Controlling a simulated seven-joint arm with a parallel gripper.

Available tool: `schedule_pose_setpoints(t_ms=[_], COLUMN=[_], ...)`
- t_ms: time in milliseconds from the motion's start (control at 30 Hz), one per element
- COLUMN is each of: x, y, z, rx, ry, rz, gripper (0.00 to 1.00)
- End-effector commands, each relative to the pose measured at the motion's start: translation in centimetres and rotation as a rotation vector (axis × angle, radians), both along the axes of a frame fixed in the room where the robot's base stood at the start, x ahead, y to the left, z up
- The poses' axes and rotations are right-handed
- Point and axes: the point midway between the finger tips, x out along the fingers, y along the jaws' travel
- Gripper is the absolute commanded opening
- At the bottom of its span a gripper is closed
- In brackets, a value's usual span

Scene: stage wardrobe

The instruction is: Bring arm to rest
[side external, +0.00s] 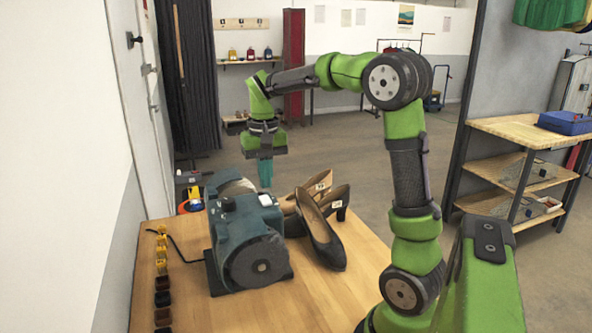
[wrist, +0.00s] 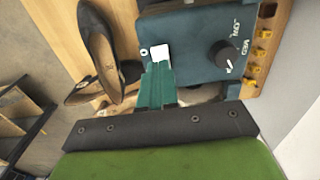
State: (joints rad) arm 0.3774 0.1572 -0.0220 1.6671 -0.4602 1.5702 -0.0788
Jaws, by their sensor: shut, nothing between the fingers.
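My gripper (side external: 265,174) hangs pointing down above the far side of the table, behind the grinder-like machine and left of the shoes. Its teal fingers are shut with nothing between them; they also show in the wrist view (wrist: 158,75). The teal machine (side external: 240,235) with a dark round wheel stands on the wooden table, and its dial side fills the upper right of the wrist view (wrist: 200,45). A dark high-heeled shoe (side external: 322,240) lies beside the machine, with another shoe (side external: 342,196) behind it. The shoes carry small white labels.
The wooden table (side external: 330,300) has free room at its front. A row of small yellow and dark pieces (side external: 161,262) lines its left edge. A cable runs left of the machine. A wooden shelf unit (side external: 527,132) with a blue box (side external: 566,122) stands at the right.

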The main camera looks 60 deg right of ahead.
Motion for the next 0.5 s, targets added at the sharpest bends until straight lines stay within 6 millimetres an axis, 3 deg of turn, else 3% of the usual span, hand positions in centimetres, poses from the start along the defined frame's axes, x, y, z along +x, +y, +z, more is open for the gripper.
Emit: schedule_pose_setpoints(t_ms=[500], x=[0.08], y=[-0.08], z=[0.99], rx=[-0.006], ry=[-0.006], rz=[0.001], gripper=[0.0])
